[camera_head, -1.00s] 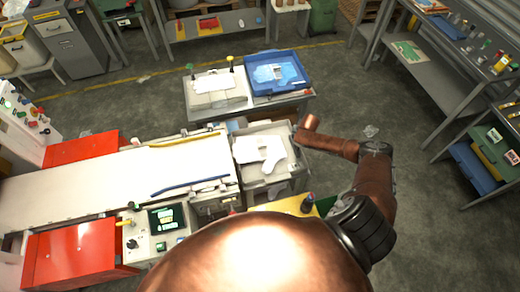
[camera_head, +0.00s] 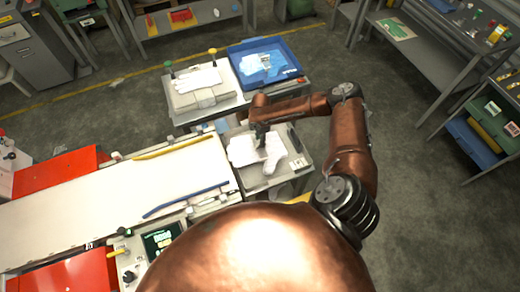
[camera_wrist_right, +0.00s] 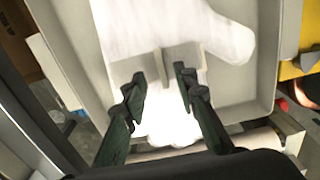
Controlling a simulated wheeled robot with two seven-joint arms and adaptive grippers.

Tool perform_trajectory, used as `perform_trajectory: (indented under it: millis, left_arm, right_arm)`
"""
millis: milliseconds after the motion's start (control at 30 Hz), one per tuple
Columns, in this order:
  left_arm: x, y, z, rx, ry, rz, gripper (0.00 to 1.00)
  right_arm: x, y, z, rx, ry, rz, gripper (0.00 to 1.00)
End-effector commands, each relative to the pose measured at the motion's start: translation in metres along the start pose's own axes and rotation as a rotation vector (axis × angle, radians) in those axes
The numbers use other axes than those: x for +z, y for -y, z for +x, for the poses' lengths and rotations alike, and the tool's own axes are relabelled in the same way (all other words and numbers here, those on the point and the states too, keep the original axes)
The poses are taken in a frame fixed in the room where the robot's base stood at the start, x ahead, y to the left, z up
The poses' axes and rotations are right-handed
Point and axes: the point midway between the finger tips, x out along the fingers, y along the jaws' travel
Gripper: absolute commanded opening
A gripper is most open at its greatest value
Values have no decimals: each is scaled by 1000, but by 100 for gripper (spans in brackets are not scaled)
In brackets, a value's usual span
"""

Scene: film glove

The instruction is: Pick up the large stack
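A stack of white gloves (camera_head: 256,153) lies in a grey tray (camera_head: 301,171) at the right end of the conveyor. It also shows in the right wrist view (camera_wrist_right: 150,25). Another white glove stack (camera_head: 198,80) lies on the table behind. I cannot tell from the frames how thick each is. My right gripper (camera_head: 262,138) points down over the gloves in the tray. Contact is unclear. My left gripper is not in view.
A blue tray (camera_head: 288,74) with white items stands on the back table (camera_head: 183,122), near my right forearm. The conveyor belt (camera_head: 110,190) lies left of the grey tray, whose walls surround the gloves. Floor to the right is clear.

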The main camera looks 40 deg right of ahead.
Motion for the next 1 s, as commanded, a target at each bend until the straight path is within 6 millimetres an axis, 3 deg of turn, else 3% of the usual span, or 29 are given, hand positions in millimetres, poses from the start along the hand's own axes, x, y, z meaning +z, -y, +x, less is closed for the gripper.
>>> perform_trajectory:
  millis: [100, 233, 500, 567, 1000]
  left_arm:
    - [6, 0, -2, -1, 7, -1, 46]
    - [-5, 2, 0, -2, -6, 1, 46]
    - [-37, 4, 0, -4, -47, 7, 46]
    - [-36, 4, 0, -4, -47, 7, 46]
    - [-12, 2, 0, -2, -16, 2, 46]
  right_arm:
    - [0, 4, 19, -2, 1, 1, 27]
    - [0, 4, 36, -1, 1, 4, 27]
    - [0, 4, 43, 1, -1, 4, 27]
    - [1, 4, 43, 1, -1, 4, 27]
    - [1, 4, 43, 1, 0, 4, 0]
